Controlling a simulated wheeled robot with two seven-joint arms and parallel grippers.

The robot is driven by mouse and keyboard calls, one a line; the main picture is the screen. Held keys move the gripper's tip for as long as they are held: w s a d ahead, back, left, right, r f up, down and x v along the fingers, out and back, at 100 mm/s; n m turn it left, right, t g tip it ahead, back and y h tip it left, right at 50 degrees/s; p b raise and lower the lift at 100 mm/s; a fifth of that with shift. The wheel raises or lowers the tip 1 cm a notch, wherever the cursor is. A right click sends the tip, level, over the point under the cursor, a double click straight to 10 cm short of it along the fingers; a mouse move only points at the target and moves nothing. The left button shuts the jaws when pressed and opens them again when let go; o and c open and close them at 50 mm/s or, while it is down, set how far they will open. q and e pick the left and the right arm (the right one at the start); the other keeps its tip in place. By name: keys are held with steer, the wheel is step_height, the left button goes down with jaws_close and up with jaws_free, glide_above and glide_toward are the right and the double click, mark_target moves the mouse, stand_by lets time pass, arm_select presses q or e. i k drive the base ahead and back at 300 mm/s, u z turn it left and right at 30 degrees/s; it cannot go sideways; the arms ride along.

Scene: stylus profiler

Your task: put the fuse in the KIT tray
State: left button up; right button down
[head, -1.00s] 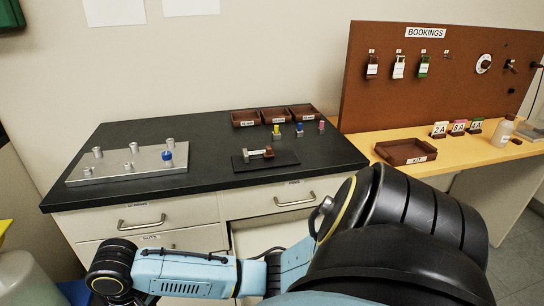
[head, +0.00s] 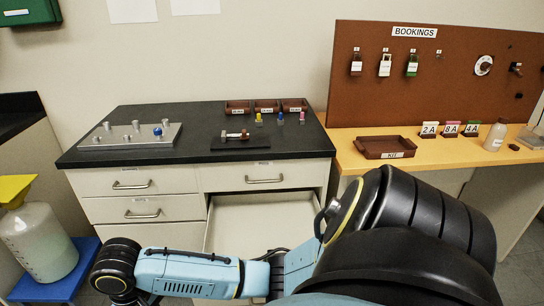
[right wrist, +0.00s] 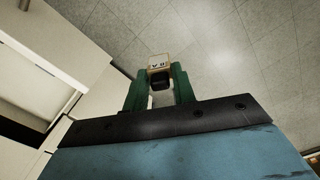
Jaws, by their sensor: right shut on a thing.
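In the right wrist view my right gripper (right wrist: 160,82) has its green fingers shut on a small dark block with a pale, orange-edged label face (right wrist: 159,62). I take it for the fuse; the label seems to show an 8 and an A, upside down. It is held above the floor, clear of any surface. The KIT tray (head: 367,153) is a brown open tray on the yellow table in the head view, and its visible floor looks empty. Neither gripper shows in the head view, so the distance from my right gripper to the tray cannot be told.
Cards marked 2A (head: 429,129), 8A (head: 451,129) and 4A (head: 472,129) stand right of the tray, near a bottle (head: 495,136). The black bench (head: 200,152) holds small trays and fixtures. An open drawer (head: 262,212) juts out below it. A jug (head: 40,240) stands at left.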

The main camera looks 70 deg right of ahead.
mark_target(396, 148)
steer(key=u, duration=0.2)
steer(key=k, duration=2)
steer(key=z, duration=2.25)
steer(key=i, duration=1.7)
